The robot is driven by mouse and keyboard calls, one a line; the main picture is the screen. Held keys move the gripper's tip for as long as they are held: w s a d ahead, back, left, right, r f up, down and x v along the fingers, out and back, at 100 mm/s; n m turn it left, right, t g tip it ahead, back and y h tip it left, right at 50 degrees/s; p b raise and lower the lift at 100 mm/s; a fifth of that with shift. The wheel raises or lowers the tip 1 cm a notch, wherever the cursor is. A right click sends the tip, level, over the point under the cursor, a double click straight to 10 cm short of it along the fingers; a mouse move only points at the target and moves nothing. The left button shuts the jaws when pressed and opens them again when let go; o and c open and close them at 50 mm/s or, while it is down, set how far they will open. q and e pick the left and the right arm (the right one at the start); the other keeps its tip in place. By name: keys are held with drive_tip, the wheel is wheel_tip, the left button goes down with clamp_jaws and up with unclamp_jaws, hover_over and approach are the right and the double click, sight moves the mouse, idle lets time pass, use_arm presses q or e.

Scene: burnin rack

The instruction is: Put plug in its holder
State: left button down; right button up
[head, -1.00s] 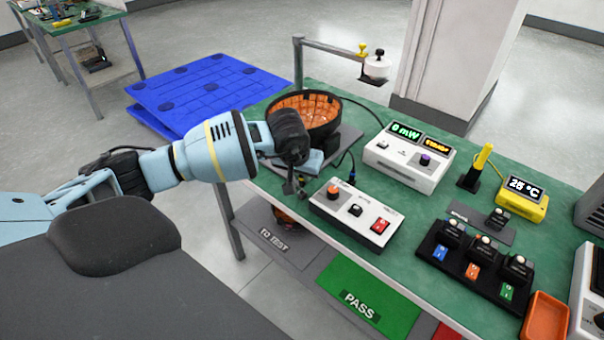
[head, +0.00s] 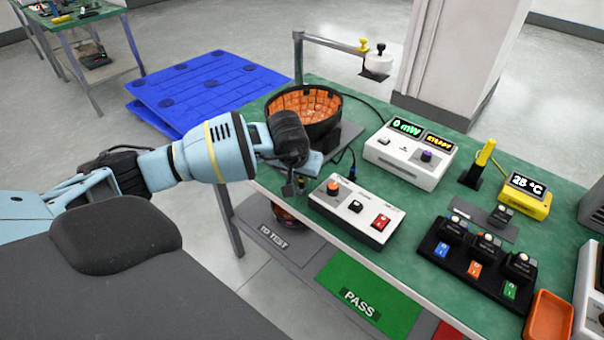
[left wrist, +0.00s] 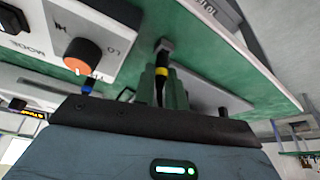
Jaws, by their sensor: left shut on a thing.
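My left gripper (head: 292,188) hangs just left of the white control box, over the front edge of the green bench. In the left wrist view its fingers (left wrist: 163,88) are shut on the plug (left wrist: 162,72), which has a dark body, a yellow band and a grey metal end. In the head view the plug is too small and hidden to make out clearly. I cannot tell which part is the plug's holder. My right gripper is not in view.
The white control box (head: 357,209) has an orange knob and a blue-banded connector (head: 351,178) behind it. An orange-lined black bowl (head: 304,112) stands behind my gripper. A meter box (head: 407,152) stands further back. Green bench surface is clear between the boxes.

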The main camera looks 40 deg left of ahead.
use_arm(q)
drive_tip(key=shift+f, duration=0.25)
drive_tip(key=c, duration=1.4)
unclamp_jaws()
drive_tip(key=shift+o, duration=0.2)
drive_tip(key=v, duration=0.8)
